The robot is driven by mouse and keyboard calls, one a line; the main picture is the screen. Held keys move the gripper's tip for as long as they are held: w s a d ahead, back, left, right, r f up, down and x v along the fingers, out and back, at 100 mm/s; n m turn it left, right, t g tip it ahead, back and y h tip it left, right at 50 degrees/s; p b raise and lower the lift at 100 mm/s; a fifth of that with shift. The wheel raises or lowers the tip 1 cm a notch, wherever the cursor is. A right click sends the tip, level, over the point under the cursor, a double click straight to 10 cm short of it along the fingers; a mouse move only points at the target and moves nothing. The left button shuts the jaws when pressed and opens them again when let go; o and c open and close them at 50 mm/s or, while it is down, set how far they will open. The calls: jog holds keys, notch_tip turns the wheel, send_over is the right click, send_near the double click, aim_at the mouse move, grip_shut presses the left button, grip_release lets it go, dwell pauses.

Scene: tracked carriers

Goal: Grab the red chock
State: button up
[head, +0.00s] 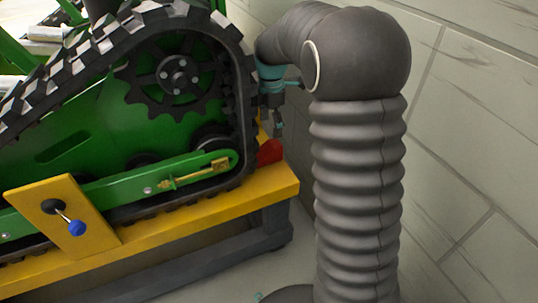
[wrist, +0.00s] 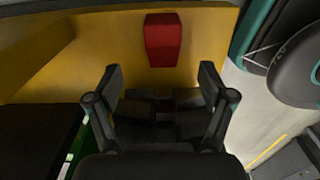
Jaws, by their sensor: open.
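The red chock (head: 269,151) sits on the yellow deck (head: 280,187) at its right end, beside the black track. In the wrist view the chock (wrist: 163,40) is a small red block on the yellow deck (wrist: 105,45), above the space between the fingertips in the picture. My gripper (wrist: 160,78) is open, with its two dark fingers apart and nothing seen held between them. In the head view my gripper (head: 278,128) hangs above the chock at the deck's end, and its fingers are too small to make out clearly.
A green tracked carrier (head: 95,130) with a black track (head: 242,100) stands on the deck, close left of my gripper. A yellow plate with a blue-knobbed lever (head: 76,228) is at lower left. A pale block wall (head: 475,130) rises behind on the right.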

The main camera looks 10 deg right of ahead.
aim_at(273, 143)
jog(key=f, duration=0.2)
jog(key=f+b, duration=0.1)
jog(key=f, duration=0.5)
jog(key=shift+s+d+f, duration=0.1)
jog(key=shift+s+d, duration=0.05)
jog(key=shift+d, duration=0.15)
jog(key=c, duration=1.5)
